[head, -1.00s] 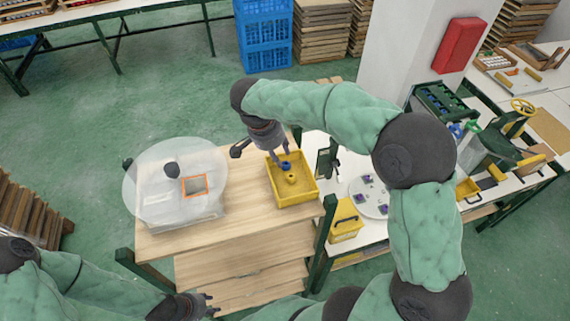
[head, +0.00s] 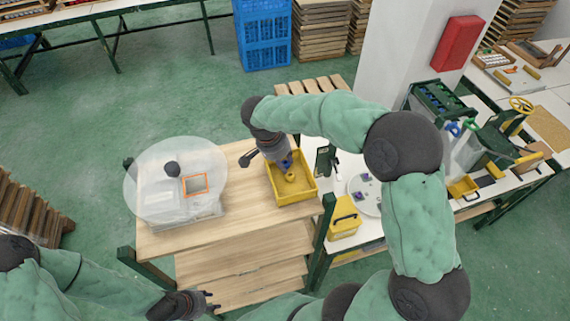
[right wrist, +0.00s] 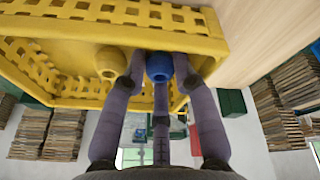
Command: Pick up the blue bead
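The blue bead (head: 287,163) is in the yellow tray (head: 306,193), partly hidden by my right gripper (head: 284,162) in the head view. In the right wrist view the blue bead (right wrist: 158,66) sits between the fingers of the right gripper (right wrist: 159,75). The fingers are spread around it, with narrow gaps at its sides. A yellow bead (right wrist: 109,62) is just left of the fingers and also shows in the head view (head: 290,177). My left gripper (head: 208,300) is open and empty, low in the head view, away from the tray.
The tray walls rise close around the right gripper. A yellow box (head: 344,222) and white disc (head: 368,207) are to the right.

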